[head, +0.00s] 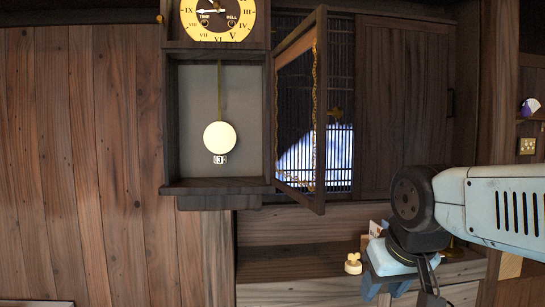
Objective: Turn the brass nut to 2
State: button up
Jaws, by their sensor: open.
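The wall clock's case (268,120) stands open, with its glazed door (301,110) swung out to the right. A pale round pendulum bob (221,138) hangs on a brass-coloured rod inside. Just under the bob is a small number plate (220,159) that reads 3. The brass nut itself is too small to make out; I cannot tell it apart from the plate. My gripper (404,287) is at the lower right, open, well below and to the right of the bob, and partly cut off by the bottom edge. It appears empty.
The clock face (218,18) is above the case. The open door stands between my arm and the pendulum. Plank wall on the left is clear.

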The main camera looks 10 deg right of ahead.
aim_at(217, 159)
jog(key=k, duration=1)
jog(key=z, duration=0.9)
jog(key=i, duration=1.95)
jog(key=u, duration=2.4)
